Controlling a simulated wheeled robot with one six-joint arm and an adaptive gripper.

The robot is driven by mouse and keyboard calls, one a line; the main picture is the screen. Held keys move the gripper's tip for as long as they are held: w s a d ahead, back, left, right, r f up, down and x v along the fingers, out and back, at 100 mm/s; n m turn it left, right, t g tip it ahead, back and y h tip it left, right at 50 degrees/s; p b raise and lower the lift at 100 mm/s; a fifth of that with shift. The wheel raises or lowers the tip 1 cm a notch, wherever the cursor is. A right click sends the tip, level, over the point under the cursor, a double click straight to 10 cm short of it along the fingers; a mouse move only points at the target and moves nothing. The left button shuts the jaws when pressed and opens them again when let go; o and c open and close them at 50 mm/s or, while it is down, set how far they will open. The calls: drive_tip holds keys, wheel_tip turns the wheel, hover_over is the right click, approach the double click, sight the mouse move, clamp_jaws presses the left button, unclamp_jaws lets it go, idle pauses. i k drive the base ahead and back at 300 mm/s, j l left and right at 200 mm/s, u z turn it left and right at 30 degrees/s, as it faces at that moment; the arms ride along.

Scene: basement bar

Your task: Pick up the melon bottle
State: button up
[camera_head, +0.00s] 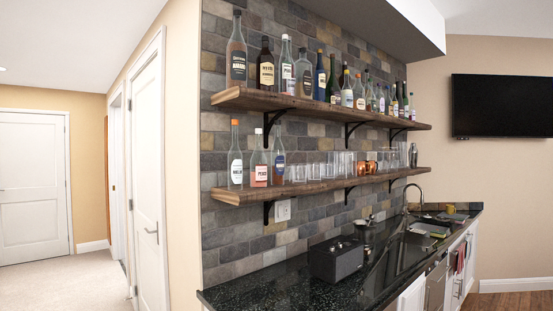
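A clear bottle (235,155) with an orange top and a white label stands upright at the left end of the lower wooden shelf (330,186). Its label is small but looks like it reads "MELON". Just right of it stands a bottle with a pinkish label that seems to read "PEACH" (259,167). A third bottle with a dark blue label (278,160) stands to its right. My gripper is not in view.
Many bottles line the upper shelf (300,104). Glasses (330,168) and copper mugs (371,166) fill the lower shelf rightward. A black box (336,259) sits on the dark counter (265,290). A white door (149,190) is left; carpet (65,285) there looks clear.

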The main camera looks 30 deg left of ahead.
sight(234, 156)
drive_tip(key=i+j+u, duration=0.15)
drive_tip(key=j, duration=0.3)
drive_tip(key=j+u, duration=0.15)
drive_tip(key=j, duration=0.3)
drive_tip(key=i+j+u, duration=0.15)
drive_tip(key=j, duration=0.3)
drive_tip(key=i+j+u, duration=0.15)
drive_tip(key=j, duration=0.25)
